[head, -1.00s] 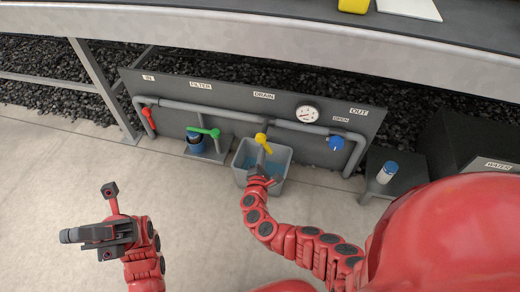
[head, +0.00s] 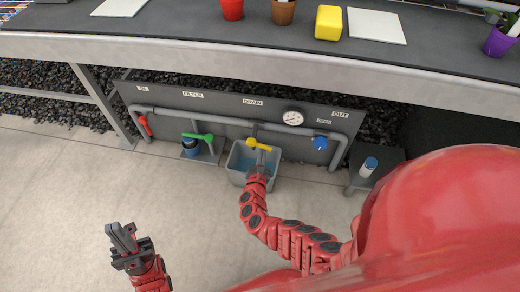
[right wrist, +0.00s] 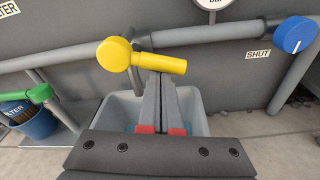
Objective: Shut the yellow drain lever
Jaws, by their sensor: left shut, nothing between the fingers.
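The yellow drain lever (head: 262,146) sits below the DRAIN label on the grey panel. In the right wrist view the lever (right wrist: 160,64) has its round hub at left and its handle pointing right, tilted slightly down. My right gripper (right wrist: 162,78) has its two fingers side by side with no clear gap. Their tips are just under the handle, close to or touching it; contact is unclear. In the head view my right gripper (head: 262,168) is over the grey tub. My left gripper (head: 122,240) is shut and empty above the floor at lower left.
The grey tub (head: 238,175) with water stands under the lever. A green lever (head: 198,137), a red lever (head: 145,124), a blue knob (head: 320,142) and a gauge (head: 292,118) share the panel. The bench (head: 180,47) overhangs above. The floor (head: 60,190) at left is clear.

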